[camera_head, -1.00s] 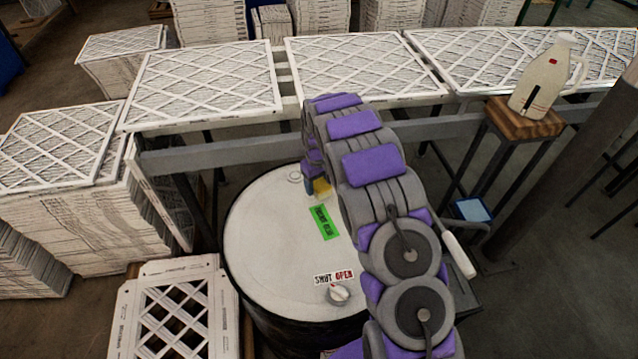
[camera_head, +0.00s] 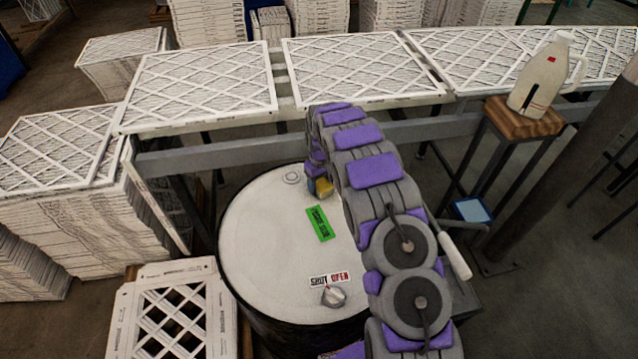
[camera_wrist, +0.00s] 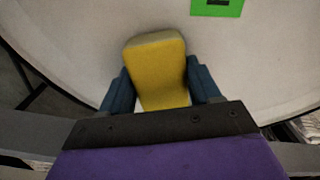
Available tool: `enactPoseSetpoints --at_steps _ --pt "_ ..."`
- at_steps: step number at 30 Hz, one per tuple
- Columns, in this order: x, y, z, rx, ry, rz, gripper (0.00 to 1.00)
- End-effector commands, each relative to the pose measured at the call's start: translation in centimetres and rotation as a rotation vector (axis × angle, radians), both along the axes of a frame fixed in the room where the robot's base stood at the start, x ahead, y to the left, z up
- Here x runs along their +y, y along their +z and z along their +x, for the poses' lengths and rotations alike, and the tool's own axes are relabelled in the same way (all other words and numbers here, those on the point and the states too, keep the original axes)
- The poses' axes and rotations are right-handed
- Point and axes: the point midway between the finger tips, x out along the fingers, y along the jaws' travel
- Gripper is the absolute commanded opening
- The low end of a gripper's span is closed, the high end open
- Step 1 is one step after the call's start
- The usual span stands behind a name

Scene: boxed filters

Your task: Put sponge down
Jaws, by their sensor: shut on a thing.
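The yellow sponge (camera_wrist: 158,75) is between the two blue fingers of my gripper (camera_wrist: 160,92) in the wrist view. My gripper is shut on it, and the white drum top (camera_wrist: 70,60) lies behind it. In the head view a small part of the sponge (camera_head: 324,188) shows beside my arm, over the back right part of the drum top (camera_head: 265,240). The arm hides much of the gripper. I cannot tell whether the sponge touches the drum top.
A green label (camera_head: 320,224) and a SHUT/OPEN knob (camera_head: 334,296) are on the drum top. A conveyor with boxed filters (camera_head: 200,80) runs behind. A jug (camera_head: 543,75) stands on a wooden stand (camera_head: 525,118) at right. The drum's left side is clear.

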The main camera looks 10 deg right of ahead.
Motion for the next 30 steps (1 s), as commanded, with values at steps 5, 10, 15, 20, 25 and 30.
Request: enactPoseSetpoints --at_steps 5,10,15,20,25,30 --pt "0.4 -0.2 0.0 0.000 0.000 -0.004 0.68" --pt "0.8 -0.2 0.0 0.001 0.001 -0.009 0.84" --pt "0.7 -0.2 0.0 0.000 0.001 -0.008 0.88" --pt "0.4 -0.1 0.0 -0.001 0.000 -0.004 0.88" --pt "0.2 0.5 0.1 -0.002 0.000 -0.001 0.88" --pt "0.6 2.5 0.1 -0.004 0.000 -0.006 0.88"
